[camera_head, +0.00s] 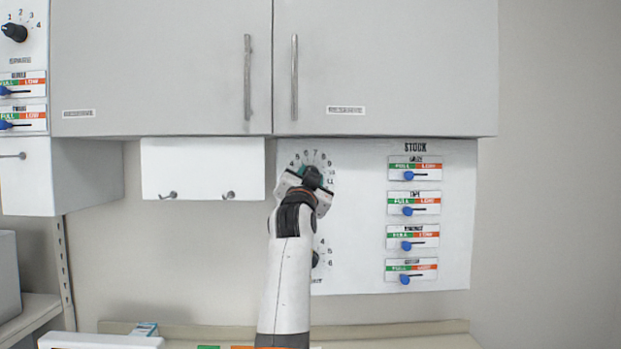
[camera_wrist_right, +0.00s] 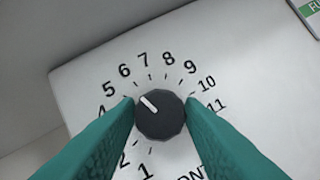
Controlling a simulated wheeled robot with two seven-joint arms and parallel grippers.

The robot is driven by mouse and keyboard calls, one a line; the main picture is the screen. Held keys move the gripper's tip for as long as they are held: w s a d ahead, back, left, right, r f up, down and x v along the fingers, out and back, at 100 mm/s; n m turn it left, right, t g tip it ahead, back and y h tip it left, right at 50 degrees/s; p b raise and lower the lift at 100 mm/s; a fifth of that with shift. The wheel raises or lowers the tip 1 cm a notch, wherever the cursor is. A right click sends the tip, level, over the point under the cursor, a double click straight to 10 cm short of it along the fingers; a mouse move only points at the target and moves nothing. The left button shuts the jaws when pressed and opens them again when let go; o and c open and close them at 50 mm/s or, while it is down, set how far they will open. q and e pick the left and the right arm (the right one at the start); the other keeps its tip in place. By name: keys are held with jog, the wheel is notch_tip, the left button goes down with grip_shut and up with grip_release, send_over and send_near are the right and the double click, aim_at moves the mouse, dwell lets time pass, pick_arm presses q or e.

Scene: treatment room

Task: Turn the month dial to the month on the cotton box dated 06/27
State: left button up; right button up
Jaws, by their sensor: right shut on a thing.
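The month dial is a round black knob (camera_wrist_right: 159,116) inside a ring of printed numbers on a white wall panel (camera_head: 352,230). Its white pointer line aims up-left in the wrist view, close to the 6. My right gripper (camera_head: 308,178) is at the dial; its teal fingers (camera_wrist_right: 160,112) are shut on the knob's left and right sides. In the head view the gripper covers most of the dial. My left gripper is out of view.
Below the month dial, my arm partly hides another dial (camera_head: 316,258). Several stock sliders with blue knobs (camera_head: 408,175) line the panel's right side. Closed grey cupboards (camera_head: 385,65) hang above. A white hook board (camera_head: 203,168) is to the left.

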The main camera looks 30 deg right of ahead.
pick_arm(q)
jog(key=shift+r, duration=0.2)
pick_arm(e)
jog(key=shift+r+m, duration=0.1)
jog(key=shift+m, duration=0.6)
jog(key=shift+g, duration=0.4)
jog(key=o, duration=1)
